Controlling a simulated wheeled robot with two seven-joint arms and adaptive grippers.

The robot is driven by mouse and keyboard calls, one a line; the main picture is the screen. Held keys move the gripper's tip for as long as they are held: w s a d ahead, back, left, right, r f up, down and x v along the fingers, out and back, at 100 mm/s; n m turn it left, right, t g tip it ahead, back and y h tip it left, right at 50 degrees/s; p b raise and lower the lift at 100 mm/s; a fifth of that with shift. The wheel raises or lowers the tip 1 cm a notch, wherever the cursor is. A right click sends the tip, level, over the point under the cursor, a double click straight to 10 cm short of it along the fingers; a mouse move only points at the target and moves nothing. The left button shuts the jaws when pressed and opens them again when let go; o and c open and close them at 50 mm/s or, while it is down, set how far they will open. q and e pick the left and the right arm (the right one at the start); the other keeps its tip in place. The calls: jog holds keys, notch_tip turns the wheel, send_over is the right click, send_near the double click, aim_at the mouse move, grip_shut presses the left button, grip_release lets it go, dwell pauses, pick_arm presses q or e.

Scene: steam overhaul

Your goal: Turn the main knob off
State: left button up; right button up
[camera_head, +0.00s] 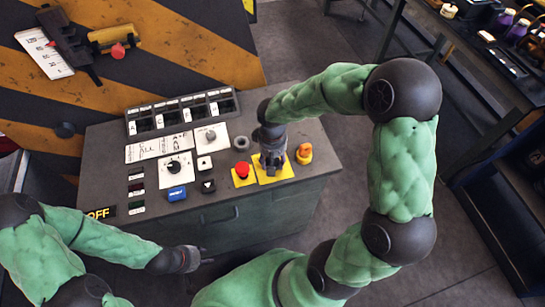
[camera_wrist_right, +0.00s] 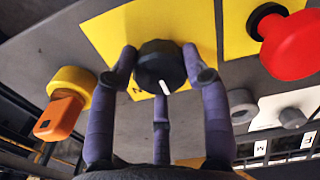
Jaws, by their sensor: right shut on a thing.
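The main knob (camera_wrist_right: 160,64) is black with a white pointer mark and sits on a yellow plate (camera_wrist_right: 115,35). In the wrist view the mark points down, slightly right. My right gripper (camera_wrist_right: 162,75) has its purple-grey fingers around the knob and is shut on it. In the head view my right gripper (camera_head: 271,160) reaches down onto the yellow plate (camera_head: 280,174) and hides the knob. My left gripper (camera_head: 190,259) hangs in front of the console, apart from it; its finger opening is not clear.
The grey console (camera_head: 225,215) has a red button (camera_head: 242,170) left of the knob and an orange switch (camera_head: 304,150) right of it. Several dials, a blue button (camera_head: 177,193) and an OFF sign (camera_head: 101,213) are further left. Open floor lies right of the console.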

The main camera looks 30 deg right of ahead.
jog(key=n+p, duration=0.2)
jog(key=n, duration=0.2)
jog(key=shift+r+n, duration=0.1)
jog(key=shift+n, duration=0.2)
jog(key=shift+n+p, duration=0.95)
jog(key=shift+n, duration=0.95)
jog(key=o, duration=1.2)
jog(key=shift+c, duration=0.2)
notch_tip(320, 180, up, 12)
